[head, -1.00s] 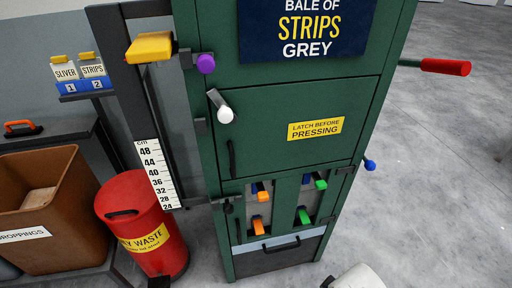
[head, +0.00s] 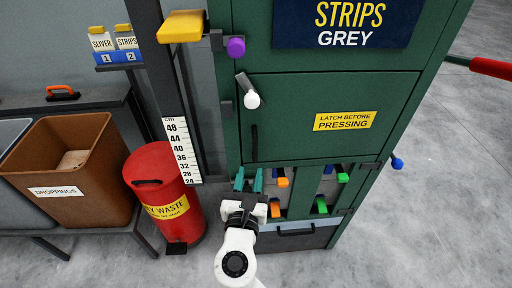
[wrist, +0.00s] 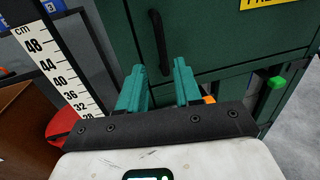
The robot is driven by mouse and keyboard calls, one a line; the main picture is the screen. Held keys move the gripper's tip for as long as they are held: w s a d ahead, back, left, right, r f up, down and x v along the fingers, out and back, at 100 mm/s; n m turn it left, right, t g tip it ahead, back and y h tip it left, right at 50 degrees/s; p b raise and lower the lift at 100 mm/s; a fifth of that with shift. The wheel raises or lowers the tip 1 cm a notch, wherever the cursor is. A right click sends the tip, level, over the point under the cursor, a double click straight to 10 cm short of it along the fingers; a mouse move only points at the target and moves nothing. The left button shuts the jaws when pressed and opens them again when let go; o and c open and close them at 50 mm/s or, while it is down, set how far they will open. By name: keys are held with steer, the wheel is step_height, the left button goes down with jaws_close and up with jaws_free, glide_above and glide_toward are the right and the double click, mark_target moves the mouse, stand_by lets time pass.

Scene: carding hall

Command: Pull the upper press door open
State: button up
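The upper press door (head: 300,123) is a green panel with a yellow "LATCH BEFORE PRESSING" label, and it looks shut. Its upright black handle (head: 254,143) is near the left edge; it also shows in the wrist view (wrist: 159,42). A latch lever with a white knob (head: 252,99) sits at the door's upper left corner, slanting down to the right. My gripper (head: 248,177) is just below the handle in the head view. Its two teal fingers are apart with nothing between them, and in the wrist view they (wrist: 159,66) point toward the handle.
A purple knob (head: 236,47) and yellow block (head: 182,26) stand at upper left. A measuring scale (head: 183,150), red waste bin (head: 165,195) and brown droppings bin (head: 70,155) are left. Floor at right is clear.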

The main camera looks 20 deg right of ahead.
mark_target(255, 151)
steer(key=x, duration=0.9)
steer(key=shift+w+d+f, duration=0.1)
steer(key=shift+w+d, duration=0.15)
steer(key=shift+c, duration=0.3)
jaws_close()
